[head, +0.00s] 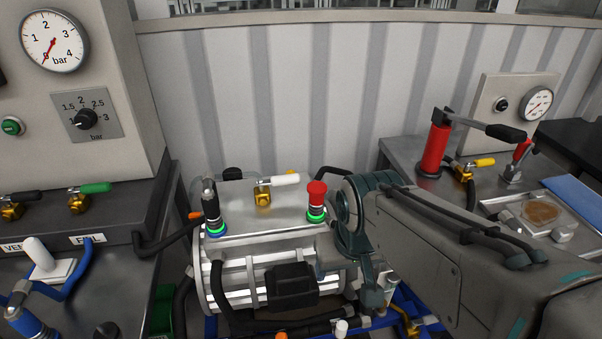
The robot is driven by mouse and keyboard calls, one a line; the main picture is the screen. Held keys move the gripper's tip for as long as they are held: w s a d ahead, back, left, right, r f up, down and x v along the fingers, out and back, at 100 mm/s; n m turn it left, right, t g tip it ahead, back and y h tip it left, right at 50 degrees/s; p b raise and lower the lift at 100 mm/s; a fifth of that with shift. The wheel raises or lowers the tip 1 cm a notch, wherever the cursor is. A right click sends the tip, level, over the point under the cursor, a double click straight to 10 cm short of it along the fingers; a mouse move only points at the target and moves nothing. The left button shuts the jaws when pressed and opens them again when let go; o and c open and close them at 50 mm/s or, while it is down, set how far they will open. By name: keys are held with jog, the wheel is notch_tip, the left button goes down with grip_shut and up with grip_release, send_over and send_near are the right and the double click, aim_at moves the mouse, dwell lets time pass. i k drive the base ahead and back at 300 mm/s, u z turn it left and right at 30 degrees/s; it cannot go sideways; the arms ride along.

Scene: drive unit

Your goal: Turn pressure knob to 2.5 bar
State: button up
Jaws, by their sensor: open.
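The pressure knob (86,119) is a black round knob on a grey square plate (108,130), at the left in the head view. The plate has a scale with 1.5, 2, 2.5 and 3 legible around the knob. Its pointer is too small to read surely. Above it is a round white pressure gauge (66,28) marked in bar; its red needle points down and left, near the low end of the scale. My grey and teal arm fills the lower right, well away from the knob. I cannot make out my gripper in this view.
A green button (12,126) sits left of the knob. Green and black valve handles (92,188) are below. A red cylinder (435,150) stands on the right bench.

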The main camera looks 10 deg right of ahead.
aim_at(85, 118)
jog(key=u, duration=0.5)
jog(key=k, duration=1.25)
jog(key=u, duration=1.2)
jog(key=i, duration=1.05)
jog(key=z, duration=0.7)
jog(key=i, duration=0.6)
jog(key=z, duration=0.65)
